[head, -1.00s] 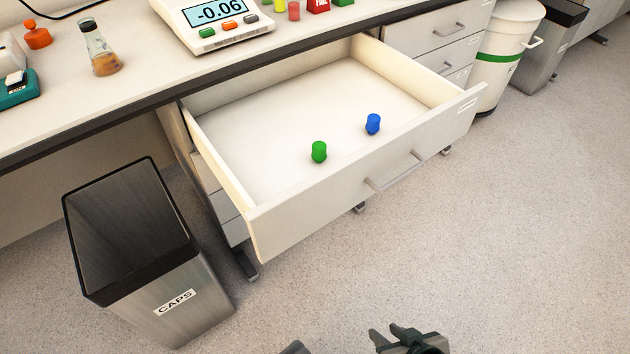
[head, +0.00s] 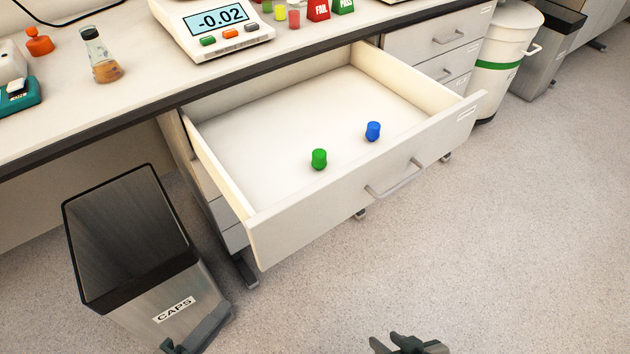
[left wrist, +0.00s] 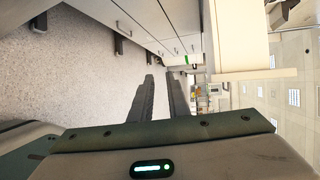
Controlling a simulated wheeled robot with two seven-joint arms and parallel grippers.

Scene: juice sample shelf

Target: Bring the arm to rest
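My left gripper (head: 198,332) shows at the bottom edge of the head view, in front of the lower part of the caps bin. Its fingers are apart, with nothing seen between them. In the left wrist view its two dark fingers (left wrist: 162,92) stand apart with an empty gap, and the floor and drawer fronts lie beyond. My right gripper (head: 385,342) shows at the bottom edge, right of centre, over the floor. Its two fingertips are apart and hold nothing visible; the rest of it is cut off.
An open drawer (head: 290,235) juts from the bench and holds a green cap (head: 319,159) and a blue cap (head: 373,131). The caps bin (head: 190,290) stands at left. A scale (head: 225,45) and flask (head: 101,60) are on the bench. The floor (head: 520,240) at right is clear.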

